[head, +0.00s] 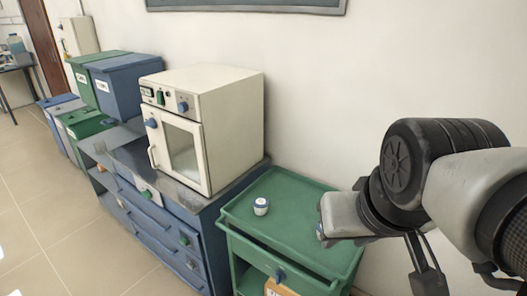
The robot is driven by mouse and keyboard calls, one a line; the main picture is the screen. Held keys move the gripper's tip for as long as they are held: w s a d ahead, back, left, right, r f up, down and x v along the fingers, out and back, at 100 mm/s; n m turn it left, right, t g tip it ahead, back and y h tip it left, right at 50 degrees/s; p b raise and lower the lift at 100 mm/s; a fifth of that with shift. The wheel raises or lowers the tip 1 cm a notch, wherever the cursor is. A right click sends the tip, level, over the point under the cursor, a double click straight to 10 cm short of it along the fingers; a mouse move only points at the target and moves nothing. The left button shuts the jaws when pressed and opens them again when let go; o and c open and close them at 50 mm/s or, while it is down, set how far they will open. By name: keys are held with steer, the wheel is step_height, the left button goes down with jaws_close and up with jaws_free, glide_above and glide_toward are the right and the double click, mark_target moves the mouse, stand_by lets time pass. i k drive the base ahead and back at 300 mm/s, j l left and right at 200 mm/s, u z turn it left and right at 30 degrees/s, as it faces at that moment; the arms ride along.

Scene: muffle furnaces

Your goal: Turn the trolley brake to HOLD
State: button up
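The green trolley (305,214) stands right of the blue cabinet in the head view. A blue knob (279,275) sits on its front, above a tan plate (276,289) cut off by the bottom edge. The knob may be the brake; I cannot read its setting or any HOLD mark. My gripper (428,282) hangs at the lower right, to the right of the trolley and apart from the knob. Its dark fingers are partly visible near the bottom edge, and I cannot tell whether they are open.
A small white and blue jar (261,206) stands on the trolley top. A cream furnace (228,110) with a glass door stands on the blue cabinet (160,222). Green and blue bins (128,86) are at the left. The tiled floor (55,245) at lower left is clear.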

mark_target(280, 276)
steer(key=l+u, duration=0.1)
steer(key=u, duration=0.15)
steer(key=i+j+u, duration=0.15)
steer(key=u, duration=0.2)
steer(key=i+j+u, duration=0.15)
steer(key=j+u, duration=0.25)
steer(key=l, duration=0.1)
